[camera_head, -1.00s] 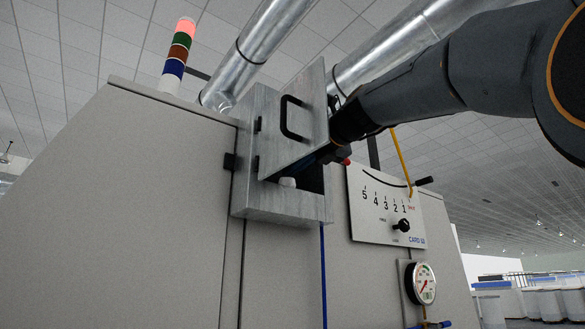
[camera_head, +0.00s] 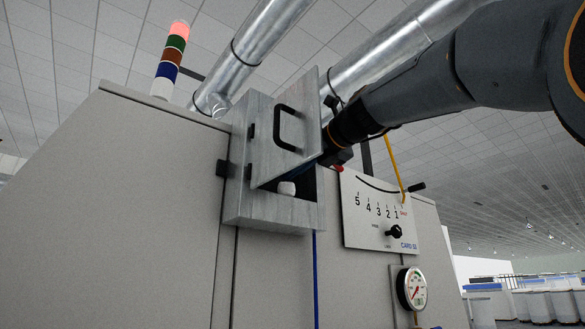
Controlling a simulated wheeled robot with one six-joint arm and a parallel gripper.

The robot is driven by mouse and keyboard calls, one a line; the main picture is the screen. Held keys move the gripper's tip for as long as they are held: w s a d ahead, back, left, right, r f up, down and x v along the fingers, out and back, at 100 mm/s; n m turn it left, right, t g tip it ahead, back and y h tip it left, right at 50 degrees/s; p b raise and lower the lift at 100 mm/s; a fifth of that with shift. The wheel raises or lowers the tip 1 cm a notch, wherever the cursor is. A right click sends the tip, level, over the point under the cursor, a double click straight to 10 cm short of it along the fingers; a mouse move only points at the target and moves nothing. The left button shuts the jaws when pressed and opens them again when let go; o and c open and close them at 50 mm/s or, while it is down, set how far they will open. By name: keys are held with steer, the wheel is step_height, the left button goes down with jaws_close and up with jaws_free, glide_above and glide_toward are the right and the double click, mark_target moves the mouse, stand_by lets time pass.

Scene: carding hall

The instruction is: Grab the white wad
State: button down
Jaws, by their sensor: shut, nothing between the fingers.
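The box's hinged door (camera_head: 287,105), with a black handle, stands tilted open above the wad. My arm reaches in from the upper right. My gripper (camera_head: 312,172) is at the right side of the opening, beside and a little above the wad, partly hidden behind the door. It is shut with nothing held. It appears apart from the wad.
A panel (camera_head: 378,222) with a numbered scale, a knob and a yellow rod is right of the box. A round gauge (camera_head: 412,288) sits below it. Metal ducts (camera_head: 262,45) rise behind. A striped signal light (camera_head: 172,60) stands on the left top. Several bins are far right.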

steer(key=shift+s+r+p, duration=0.1)
steer(key=shift+r+p, duration=0.15)
steer(key=shift+p, duration=0.3)
